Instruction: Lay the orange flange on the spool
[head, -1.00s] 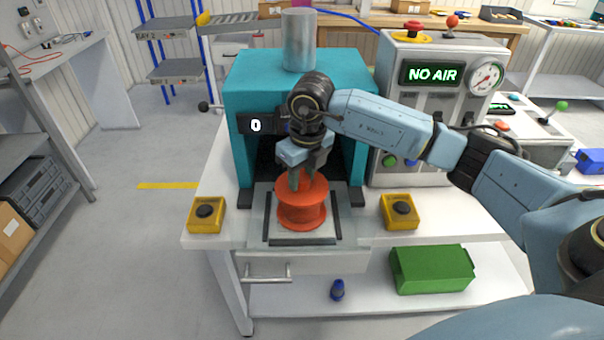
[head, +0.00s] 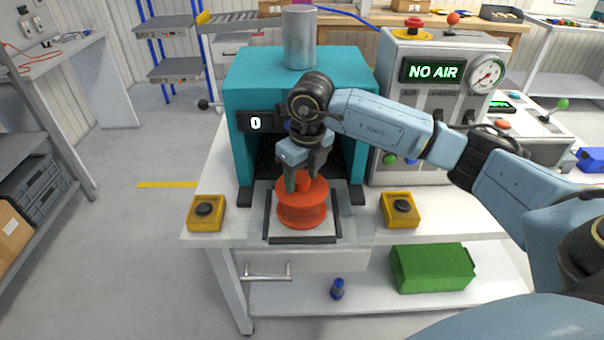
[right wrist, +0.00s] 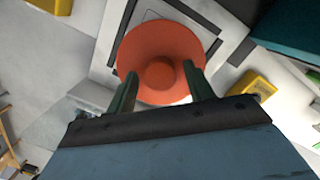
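The orange flange (head: 316,191), a disc with a round central knob, lies on top of the orange spool (head: 302,212) in the head view; it looks level, and any seam is too small to tell. The spool stands upright on the press's plate. My right gripper (head: 304,180) points down over the flange. In the right wrist view the flange (right wrist: 150,48) fills the middle, and my right gripper's fingers (right wrist: 160,70) stand apart on either side of the knob, with gaps beside it. The spool's body is hidden there. My left gripper is not in view.
A teal press (head: 245,95) stands close behind and around the spool. Yellow button boxes sit left (head: 206,214) and right (head: 400,211) of the plate. A grey control box (head: 425,105) reads NO AIR. A green bin (head: 432,270) is on the lower shelf.

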